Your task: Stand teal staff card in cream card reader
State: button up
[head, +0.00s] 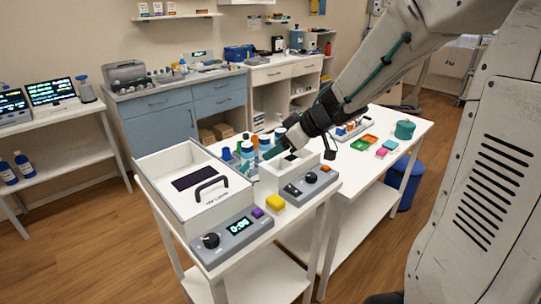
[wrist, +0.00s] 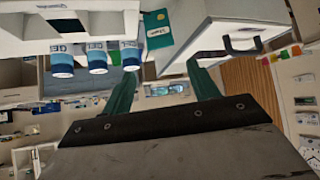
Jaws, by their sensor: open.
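A teal card (wrist: 157,28) with a yellow mark and a pale label shows at the top of the wrist view, beyond my fingertips and apart from them. My gripper (wrist: 163,84) has two teal fingers spread apart with nothing between them. In the head view my gripper (head: 274,152) reaches down over the far edge of a small cream-white box (head: 275,181). I cannot tell whether this box is the card reader; no slot is clear. I cannot pick out the card with certainty in the head view, where my gripper and the bottles crowd that area.
A large white box with a black handle (head: 211,188) stands left of the small box, with a grey control panel (head: 232,238) in front.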

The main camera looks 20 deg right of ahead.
jog(key=s+d+r+m+t+h, duration=0.35)
jog(key=d+r+m+h, duration=0.4)
jog(key=r+h, duration=0.3)
jog(key=s+a+f+m+g+y, duration=0.1)
jog(key=s+a+f+g, duration=0.1)
jog(key=s, duration=0.8)
jog(key=s+a+f+g+y, duration=0.1)
jog(key=s+a+f+g, duration=0.2)
jog(key=s, duration=0.7)
jog(key=shift+a+m+g, duration=0.25)
jog(key=shift+m+g, duration=0.1)
jog(key=shift+g, duration=0.8)
jog(key=s+a, duration=0.1)
jog(key=s+a+g+y, duration=0.1)
jog(key=s+a, duration=0.1)
jog(key=s+a+f+n+g+y, duration=0.1)
jog(key=s, duration=0.1)
jog(key=shift+s+a+y, duration=0.2)
jog(key=shift+a+y, duration=0.05)
jog(key=shift+a, duration=0.1)
jog(key=c, duration=0.6)
jog(key=shift+c, duration=0.2)
